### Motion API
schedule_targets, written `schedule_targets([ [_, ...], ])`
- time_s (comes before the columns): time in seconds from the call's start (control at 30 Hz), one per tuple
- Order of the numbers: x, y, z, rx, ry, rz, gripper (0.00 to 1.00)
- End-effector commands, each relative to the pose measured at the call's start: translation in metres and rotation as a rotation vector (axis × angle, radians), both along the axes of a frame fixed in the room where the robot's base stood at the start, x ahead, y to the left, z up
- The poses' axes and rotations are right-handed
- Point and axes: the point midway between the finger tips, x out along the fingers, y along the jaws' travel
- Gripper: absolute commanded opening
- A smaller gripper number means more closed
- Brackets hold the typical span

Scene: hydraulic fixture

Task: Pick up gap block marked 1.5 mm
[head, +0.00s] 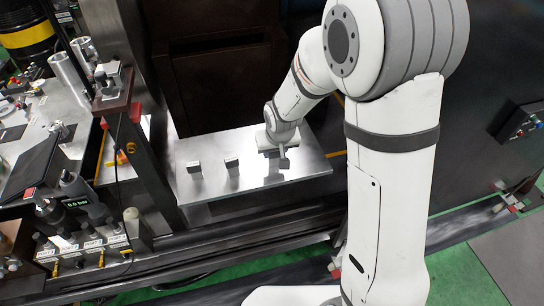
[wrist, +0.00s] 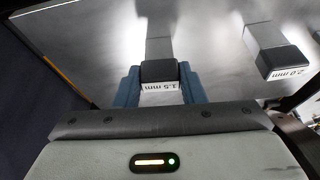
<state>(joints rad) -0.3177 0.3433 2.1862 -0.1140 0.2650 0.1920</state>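The gap block marked 1.5 mm (wrist: 160,87) is in the middle of the wrist view, a grey block with a dark part above its white label. My gripper (wrist: 160,80) has its two blue-grey fingers on either side of it, with no clear gap showing, so it looks shut on the block. In the head view my gripper (head: 283,158) is low over the right part of the metal plate (head: 300,178). The block is small and partly hidden there. I cannot tell whether it is clear of the plate.
A block marked 2.0 mm (wrist: 278,55) stands to the right in the wrist view. In the head view two other blocks, one at the left (head: 194,168) and one in the middle (head: 232,166), stand on the plate. A dark post (head: 140,150) and a cluttered workbench lie left.

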Motion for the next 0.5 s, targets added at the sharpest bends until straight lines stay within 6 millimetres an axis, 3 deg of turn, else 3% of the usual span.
schedule_targets([
  [0.5, 0.000, 0.000, 0.019, 0.000, -0.002, 0.000, 0.20],
])
